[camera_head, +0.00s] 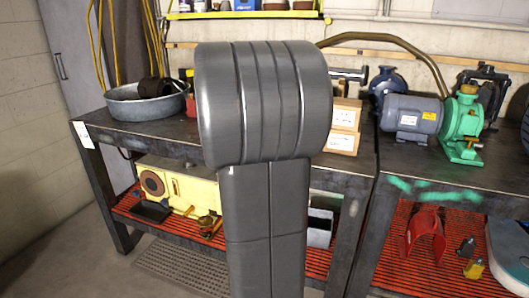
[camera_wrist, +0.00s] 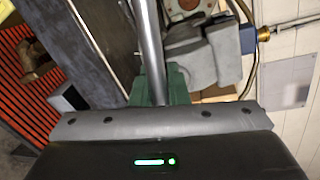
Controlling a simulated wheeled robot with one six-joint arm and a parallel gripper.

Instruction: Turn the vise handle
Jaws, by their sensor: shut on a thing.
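In the wrist view, the vise handle (camera_wrist: 149,45) is a straight grey metal bar running from the top edge down between my green fingers. My gripper (camera_wrist: 160,88) is shut on this bar; the grip itself is partly hidden by the grey front edge of my gripper body. A rounded grey metal body (camera_wrist: 205,62), seemingly the vise, is just right of the bar. In the head view my own grey arm covers the middle, so my gripper and most of the vise area are hidden. A small metal T-shaped part (camera_head: 349,75) shows right of the arm; I cannot tell whether it belongs to the vise.
The dark workbench (camera_head: 150,136) carries a round metal pan (camera_head: 135,106) at left. Cardboard boxes (camera_head: 345,127), a grey-blue motor (camera_head: 410,115) and a green pump (camera_head: 461,125) stand at right. Red slatted shelves (camera_head: 395,262) below hold several parts. Open floor lies at front left.

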